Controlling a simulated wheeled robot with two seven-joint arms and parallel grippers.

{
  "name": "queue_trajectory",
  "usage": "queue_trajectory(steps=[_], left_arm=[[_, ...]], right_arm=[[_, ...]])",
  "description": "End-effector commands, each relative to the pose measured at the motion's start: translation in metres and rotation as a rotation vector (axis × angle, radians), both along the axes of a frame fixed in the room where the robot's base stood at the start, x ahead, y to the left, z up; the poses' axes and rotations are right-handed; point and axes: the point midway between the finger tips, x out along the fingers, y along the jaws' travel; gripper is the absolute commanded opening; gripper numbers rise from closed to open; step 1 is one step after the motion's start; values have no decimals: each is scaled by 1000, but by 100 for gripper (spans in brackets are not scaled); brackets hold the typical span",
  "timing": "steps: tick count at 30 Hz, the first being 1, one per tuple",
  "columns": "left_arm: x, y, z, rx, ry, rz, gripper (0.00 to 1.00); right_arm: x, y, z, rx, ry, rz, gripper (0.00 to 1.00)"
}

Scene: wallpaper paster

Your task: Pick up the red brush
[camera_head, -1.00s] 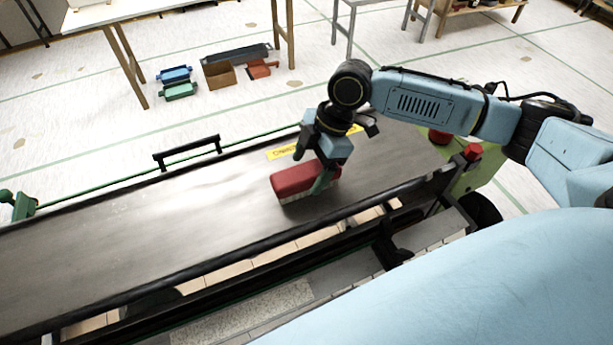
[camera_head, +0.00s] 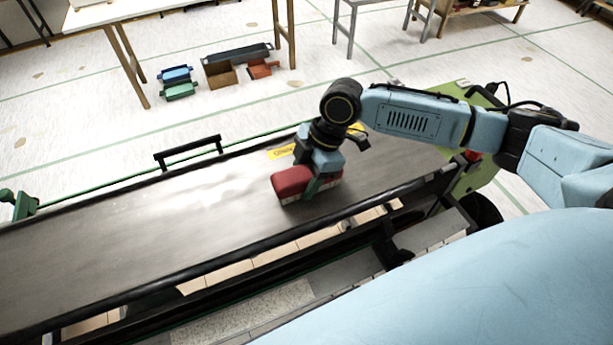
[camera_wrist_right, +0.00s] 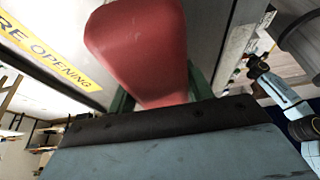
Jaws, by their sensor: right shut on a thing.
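The red brush (camera_head: 291,182) has a red body and pale bristles along its lower edge. It rests on, or just above, the grey conveyor belt (camera_head: 150,230), near the belt's right part; I cannot tell if it touches. My right gripper (camera_head: 313,188) comes down over the brush with its green fingers on either side of it and is shut on it. In the right wrist view the brush (camera_wrist_right: 140,50) rises from between the green fingers (camera_wrist_right: 160,95). My left gripper is not in view.
A black bracket (camera_head: 188,151) stands on the belt's far rail. A yellow label (camera_head: 281,152) lies by the far edge. A red button (camera_head: 473,155) is at the right end. Bins (camera_head: 180,91) sit on the floor beyond. The belt's left part is clear.

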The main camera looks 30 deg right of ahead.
Motion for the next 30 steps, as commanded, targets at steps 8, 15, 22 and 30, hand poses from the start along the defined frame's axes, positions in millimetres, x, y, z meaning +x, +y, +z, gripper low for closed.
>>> queue_trajectory(steps=[8,15,22,30], left_arm=[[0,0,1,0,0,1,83],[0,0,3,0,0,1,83],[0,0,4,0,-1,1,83],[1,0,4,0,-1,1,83]], right_arm=[[1,0,26,2,-5,0,24],[1,0,74,1,-5,0,24],[1,0,99,1,-2,-1,24],[0,0,101,1,0,0,24]])
